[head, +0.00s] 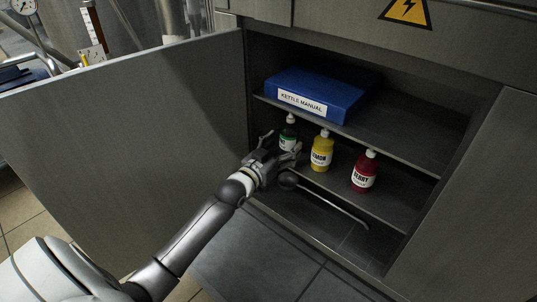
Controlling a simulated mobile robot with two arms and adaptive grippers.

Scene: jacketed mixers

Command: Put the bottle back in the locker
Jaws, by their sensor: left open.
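The locker (258,120) stands open, with its left door (120,130) swung out to the left. On its middle shelf stand three upright bottles: a green one (288,129) at the left, a yellow one (321,152) in the middle and a red one (364,174) at the right. My left gripper (277,148) is open at the shelf's front, close to the green bottle and partly in front of its lower part. I cannot tell whether it touches that bottle. The yellow bottle stands just right of the gripper. My right gripper is not in view.
A blue binder labelled KETTLE MANUAL (316,92) lies on the upper shelf. A dark ladle-like tool (335,205) with a round end lies in the bottom space. The right door (475,210) borders the opening. The upper shelf's right part is clear.

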